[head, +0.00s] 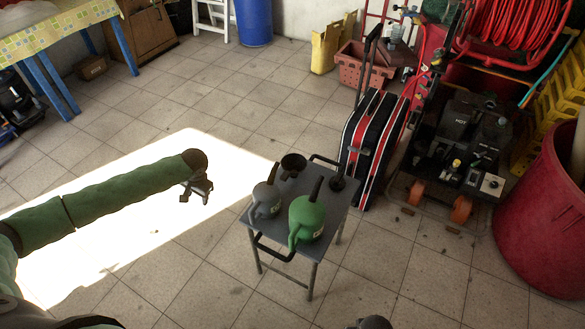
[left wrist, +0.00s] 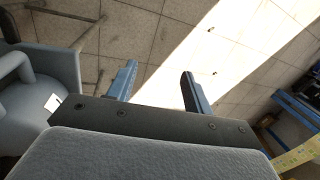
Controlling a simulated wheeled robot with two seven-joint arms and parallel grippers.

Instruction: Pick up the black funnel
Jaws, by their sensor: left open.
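Two dark pieces with round cup-like ends show on the small grey table in the head view. One black cup shape (head: 292,164) is at the table's back left corner, and a smaller black round piece (head: 337,183) is at its right edge. The first looks most like the black funnel, but they are too small to be sure. My left gripper (head: 205,189) is open and empty, left of the table and apart from everything on it. Its two spread fingers also show in the left wrist view (left wrist: 158,84), with only floor between them.
The table (head: 336,215) also holds a grey can (head: 264,203) and a green can (head: 308,217), each with a dark upright spout. A striped suitcase (head: 373,140) stands close behind right. A red bin (head: 540,225) is farther right. The floor left of the table is clear.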

